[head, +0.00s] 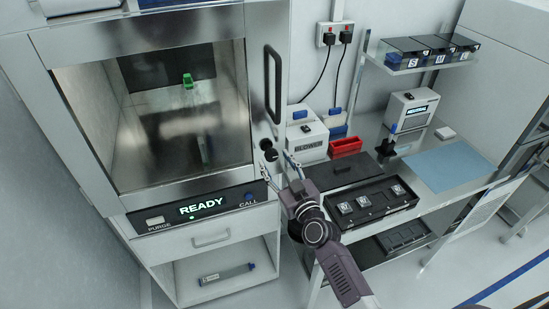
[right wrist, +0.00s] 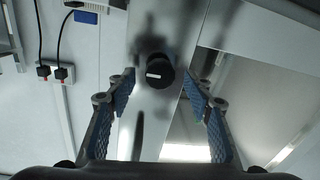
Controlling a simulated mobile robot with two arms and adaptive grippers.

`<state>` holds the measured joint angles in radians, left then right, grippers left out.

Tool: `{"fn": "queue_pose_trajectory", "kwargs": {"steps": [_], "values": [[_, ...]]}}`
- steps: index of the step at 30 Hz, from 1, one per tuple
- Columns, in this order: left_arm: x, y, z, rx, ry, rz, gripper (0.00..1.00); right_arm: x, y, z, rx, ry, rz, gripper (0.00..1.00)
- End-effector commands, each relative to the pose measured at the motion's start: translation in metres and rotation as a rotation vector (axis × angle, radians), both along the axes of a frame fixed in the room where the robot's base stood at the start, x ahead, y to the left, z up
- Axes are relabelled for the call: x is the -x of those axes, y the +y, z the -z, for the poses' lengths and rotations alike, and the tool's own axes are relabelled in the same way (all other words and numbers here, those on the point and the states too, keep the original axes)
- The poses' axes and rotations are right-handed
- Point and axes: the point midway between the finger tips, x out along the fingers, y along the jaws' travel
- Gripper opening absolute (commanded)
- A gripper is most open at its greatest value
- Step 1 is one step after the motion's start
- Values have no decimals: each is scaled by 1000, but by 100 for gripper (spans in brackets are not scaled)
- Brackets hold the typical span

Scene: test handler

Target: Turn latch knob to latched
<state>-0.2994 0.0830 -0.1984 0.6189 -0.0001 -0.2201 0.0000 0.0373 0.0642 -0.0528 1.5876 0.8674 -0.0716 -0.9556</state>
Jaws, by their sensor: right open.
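The latch knob (head: 270,154) is a round black knob on the steel door frame, below the vertical door handle. In the right wrist view the knob (right wrist: 154,72) shows a short white mark lying about level across its face. My right gripper (head: 277,164) is open and empty, its fingertips close to the knob. In the right wrist view the two blue-padded fingers of the gripper (right wrist: 159,80) stand apart, one on each side of the knob; I see no contact. My left gripper is not in view.
The handler door has a black handle (head: 273,84) and a window with a green item (head: 187,80) behind it. A panel reads READY (head: 202,206). To the right, a bench holds a BLOWER box (head: 306,142), a red bin (head: 345,147) and a black tray (head: 405,203).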

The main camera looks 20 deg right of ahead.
Motion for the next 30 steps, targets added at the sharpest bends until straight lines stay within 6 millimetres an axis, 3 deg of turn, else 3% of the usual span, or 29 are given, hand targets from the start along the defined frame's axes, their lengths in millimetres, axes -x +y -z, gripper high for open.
{"fn": "queue_pose_trajectory", "kwargs": {"steps": [5, 14, 26, 30], "values": [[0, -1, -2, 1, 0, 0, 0, -13, 1, 0, 0, 0, 1, 47], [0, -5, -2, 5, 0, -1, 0, -15, 1, 0, 0, 1, 1, 47], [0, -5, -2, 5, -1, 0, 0, -14, 1, 0, 0, 1, 1, 5], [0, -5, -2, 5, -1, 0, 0, -14, 1, 1, -4, 1, 1, 5]]}}
